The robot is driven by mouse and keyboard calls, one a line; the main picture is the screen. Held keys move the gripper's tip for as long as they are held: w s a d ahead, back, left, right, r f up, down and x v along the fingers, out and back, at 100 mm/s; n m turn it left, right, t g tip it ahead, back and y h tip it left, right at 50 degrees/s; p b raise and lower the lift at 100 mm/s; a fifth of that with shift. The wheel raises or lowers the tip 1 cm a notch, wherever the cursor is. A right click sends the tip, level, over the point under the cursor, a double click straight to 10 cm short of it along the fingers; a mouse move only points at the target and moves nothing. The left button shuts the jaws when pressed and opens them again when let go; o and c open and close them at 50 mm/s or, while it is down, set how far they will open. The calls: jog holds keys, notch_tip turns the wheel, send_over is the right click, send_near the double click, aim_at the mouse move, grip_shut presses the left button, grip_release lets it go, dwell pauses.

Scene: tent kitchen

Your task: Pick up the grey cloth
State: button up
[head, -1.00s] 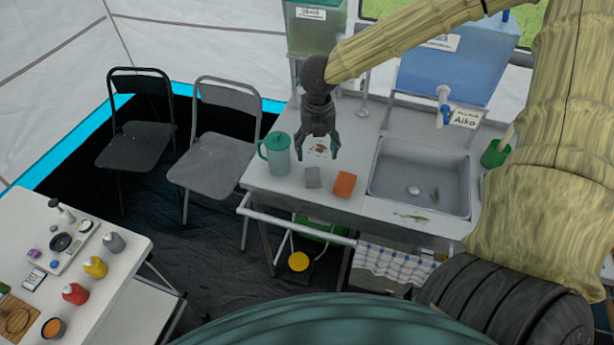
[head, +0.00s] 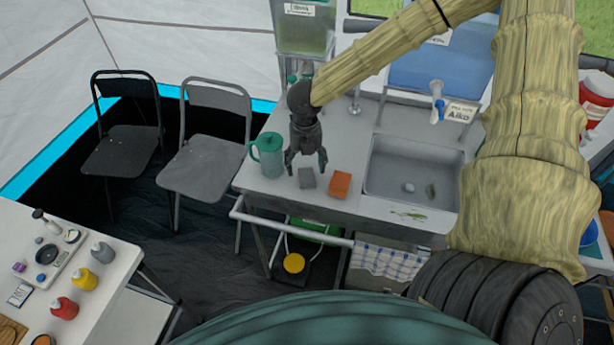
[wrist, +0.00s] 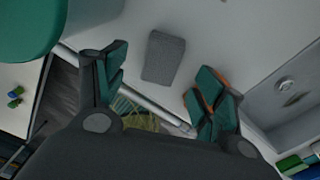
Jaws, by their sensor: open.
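The grey cloth (head: 307,178) is a small folded block lying on the counter, left of the orange sponge-like block (head: 340,184). In the wrist view the grey cloth (wrist: 163,57) lies flat between and beyond my fingers. My gripper (head: 306,168) is open and empty, pointing down just above and behind the cloth in the head view. In the wrist view my gripper (wrist: 158,95) has its two fingers wide apart, and the right finger hides most of the orange block.
A green-lidded jug (head: 268,157) stands close left of my gripper. The sink (head: 412,175) is to the right. A rail (head: 290,231) runs along the counter's front edge, with a checked towel (head: 385,262) on it.

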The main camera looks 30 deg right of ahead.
aim_at(307, 173)
jog(key=shift+d+f+p, duration=0.15)
jog(key=shift+f+p, duration=0.3)
jog(key=shift+f, duration=0.3)
jog(key=shift+d+f+p, duration=0.15)
jog(key=shift+f+p, duration=0.25)
jog(key=shift+f, duration=1.5)
jog(key=c, duration=1)
jog(key=shift+r, duration=0.1)
jog(key=shift+w+r+b, duration=0.1)
jog(key=shift+r+b, duration=0.2)
jog(key=shift+r, duration=0.45)
jog(key=shift+r+b, duration=0.35)
jog(key=shift+r, duration=0.45)
jog(key=s+a+r+b, duration=0.1)
jog(key=s+a+b, duration=0.4)
jog(key=s, duration=0.9)
jog(key=a, duration=0.2)
jog(key=shift+a+r, duration=0.4)
